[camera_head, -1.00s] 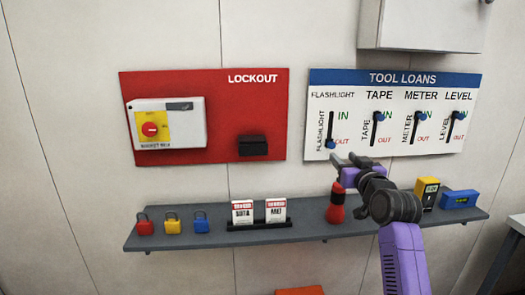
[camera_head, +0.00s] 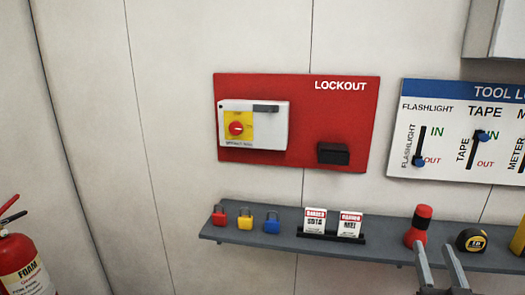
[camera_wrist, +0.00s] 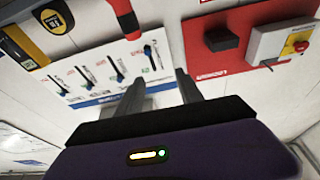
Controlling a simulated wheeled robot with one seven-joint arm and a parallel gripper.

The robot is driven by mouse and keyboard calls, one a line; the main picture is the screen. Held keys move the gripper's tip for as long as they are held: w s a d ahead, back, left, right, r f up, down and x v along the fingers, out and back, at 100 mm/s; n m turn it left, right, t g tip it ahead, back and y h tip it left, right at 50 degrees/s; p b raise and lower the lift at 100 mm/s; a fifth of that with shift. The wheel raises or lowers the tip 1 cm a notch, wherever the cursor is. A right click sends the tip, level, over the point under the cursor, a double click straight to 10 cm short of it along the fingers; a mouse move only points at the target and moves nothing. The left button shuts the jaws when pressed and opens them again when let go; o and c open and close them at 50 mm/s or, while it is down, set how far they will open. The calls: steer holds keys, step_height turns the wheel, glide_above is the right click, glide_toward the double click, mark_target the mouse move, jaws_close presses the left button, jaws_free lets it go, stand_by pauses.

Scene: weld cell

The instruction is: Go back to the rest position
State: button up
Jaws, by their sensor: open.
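My gripper (camera_head: 434,245) shows at the bottom right of the head view, its two grey fingers apart with nothing between them. The fingers appear in front of the shelf (camera_head: 385,247), below the red flashlight (camera_head: 416,228); whether they touch the shelf cannot be told. In the wrist view the open fingers (camera_wrist: 160,82) point towards the wall with the tool loans board (camera_wrist: 108,72) and the red lockout board (camera_wrist: 198,62). The flashlight (camera_wrist: 126,20) stands upright on the shelf, apart from the fingers. The rest of my arm is out of the head view.
The shelf also holds red, yellow and blue padlocks (camera_head: 245,220), two danger tags (camera_head: 333,222) and a tape measure (camera_head: 472,240). The flashlight slider (camera_head: 419,161) is at OUT; the tape slider (camera_head: 481,135) is at IN. A fire extinguisher (camera_head: 22,262) stands at the left.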

steer(key=s+a+f+n+g+y, duration=0.1)
steer(key=s+a+f, duration=0.3)
steer(key=s, duration=0.8)
steer(key=s+a+f+n+g+y, duration=0.1)
steer(key=s+a+f+g+y, duration=0.1)
steer(key=s+a+f, duration=0.3)
steer(key=s+a+f+n+g+y, duration=0.2)
steer(key=s+a+f, duration=0.3)
steer(key=s, duration=1.5)
steer(key=a+y, duration=0.1)
steer(key=a, duration=0.3)
steer(key=shift+f+y, duration=0.15)
steer(key=shift+y, duration=0.15)
